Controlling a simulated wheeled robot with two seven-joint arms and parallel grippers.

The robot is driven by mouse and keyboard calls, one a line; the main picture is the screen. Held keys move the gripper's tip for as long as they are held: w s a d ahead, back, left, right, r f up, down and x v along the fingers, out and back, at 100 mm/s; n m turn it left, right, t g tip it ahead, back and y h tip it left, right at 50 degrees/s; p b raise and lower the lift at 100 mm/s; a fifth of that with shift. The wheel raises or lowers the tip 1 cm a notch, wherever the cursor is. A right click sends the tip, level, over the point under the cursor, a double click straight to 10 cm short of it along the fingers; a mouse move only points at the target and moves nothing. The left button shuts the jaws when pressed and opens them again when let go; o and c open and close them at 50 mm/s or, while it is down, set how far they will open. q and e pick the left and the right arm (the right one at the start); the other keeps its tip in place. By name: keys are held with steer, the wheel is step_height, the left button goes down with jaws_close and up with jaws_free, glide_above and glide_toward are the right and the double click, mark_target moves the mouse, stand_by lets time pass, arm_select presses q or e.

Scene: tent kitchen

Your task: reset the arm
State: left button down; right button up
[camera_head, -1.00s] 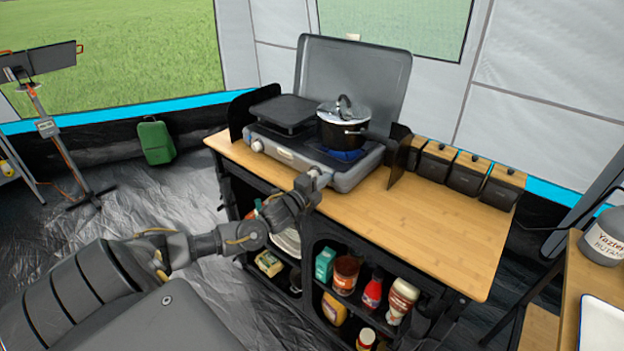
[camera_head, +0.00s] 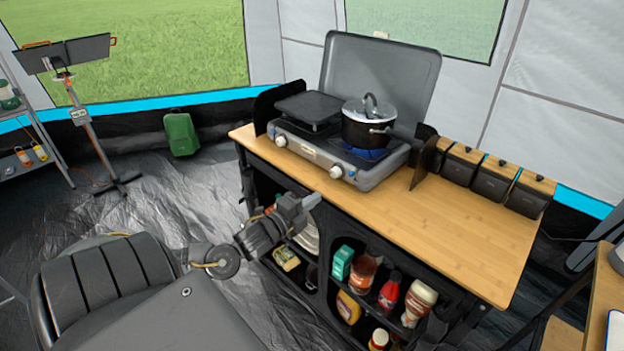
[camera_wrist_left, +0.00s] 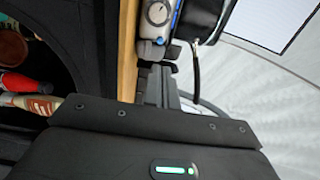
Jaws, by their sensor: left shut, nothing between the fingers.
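My left gripper (camera_head: 308,202) is shut and empty. It is in front of the wooden counter's (camera_head: 445,230) front edge, below and left of the stove's right knob (camera_head: 336,172), apart from it. In the left wrist view the gripper's fingers (camera_wrist_left: 160,85) show beyond the dark wrist housing, with a stove knob (camera_wrist_left: 157,14) past them. The left forearm comes in from the lower left, bent low in front of the counter. My right gripper is not in view.
The grey camp stove (camera_head: 375,170) holds a lidded black pot (camera_head: 365,133) over a blue glow. Shelves under the counter hold bottles, including a red one (camera_head: 389,292). Several dark bins (camera_head: 493,180) stand at the right.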

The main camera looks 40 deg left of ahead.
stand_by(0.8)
arm_select(q)
steer(key=s+a+f+n+g+y, duration=0.1)
steer(key=s+a+f+n+g, duration=0.3)
steer(key=f, duration=0.8)
steer(key=a+f+n+g+y, duration=0.1)
steer(key=a+f+n+y, duration=0.15)
steer(key=a+f, duration=0.6)
steer(key=s+d+f+n+g, duration=0.1)
steer(key=s+f+n+g, duration=0.1)
steer(key=s+f, duration=0.6)
steer(key=s+d+f+n+g, duration=0.2)
steer(key=s+f+g, duration=0.1)
steer(key=f, duration=0.9)
steer(key=s+d+f+n+g+h, duration=0.1)
steer(key=s+d+f+n+g, duration=0.15)
steer(key=s+d+f, duration=0.4)
steer(key=s+d+f+n+g+h, duration=0.1)
steer(key=s+d+f+g, duration=0.25)
steer(key=s+f, duration=0.65)
steer(key=s+d+f, duration=0.1)
steer(key=s+d, duration=0.4)
steer(key=d, duration=0.3)
steer(key=s+d+n+g+h, duration=0.1)
steer(key=s+d, duration=0.5)
steer(key=d, duration=0.2)
steer(key=shift+f+n, duration=0.3)
steer(key=shift+f, duration=0.1)
